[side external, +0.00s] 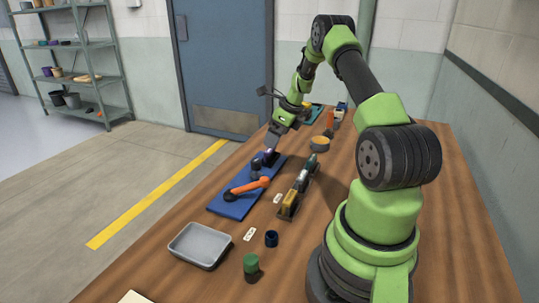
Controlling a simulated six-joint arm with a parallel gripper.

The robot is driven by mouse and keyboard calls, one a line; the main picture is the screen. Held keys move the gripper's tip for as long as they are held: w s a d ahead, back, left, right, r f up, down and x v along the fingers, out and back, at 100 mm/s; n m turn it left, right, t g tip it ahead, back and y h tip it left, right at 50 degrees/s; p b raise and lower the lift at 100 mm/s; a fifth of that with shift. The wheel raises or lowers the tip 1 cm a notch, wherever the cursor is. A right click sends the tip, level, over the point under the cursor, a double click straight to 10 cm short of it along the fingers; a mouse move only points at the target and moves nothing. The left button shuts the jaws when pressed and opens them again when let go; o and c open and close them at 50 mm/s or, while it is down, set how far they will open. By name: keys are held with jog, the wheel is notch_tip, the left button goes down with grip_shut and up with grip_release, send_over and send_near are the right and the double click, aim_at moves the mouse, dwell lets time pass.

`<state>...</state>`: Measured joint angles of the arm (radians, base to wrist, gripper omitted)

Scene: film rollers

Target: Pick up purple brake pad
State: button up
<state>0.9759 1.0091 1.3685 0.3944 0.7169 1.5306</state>
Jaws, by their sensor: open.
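A small dark purple piece (271,153), likely the purple brake pad, is at the far part of the blue mat (226,208). My gripper (270,147) is open, pointing down right above this piece. Its fingers partly hide the piece, and I cannot tell whether they touch it. A dark rounded object (256,164) sits just in front of the piece. An orange-handled tool (250,186) with a dark round end lies across the mat.
A rack of several parts (297,188) stands right of the mat. A round yellowish container (320,144) stands behind. Bare wood separates them.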

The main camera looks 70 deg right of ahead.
aim_at(270, 155)
jog(key=shift+x, duration=2.8)
jog(key=shift+a+r, duration=0.1)
jog(key=c, duration=1.1)
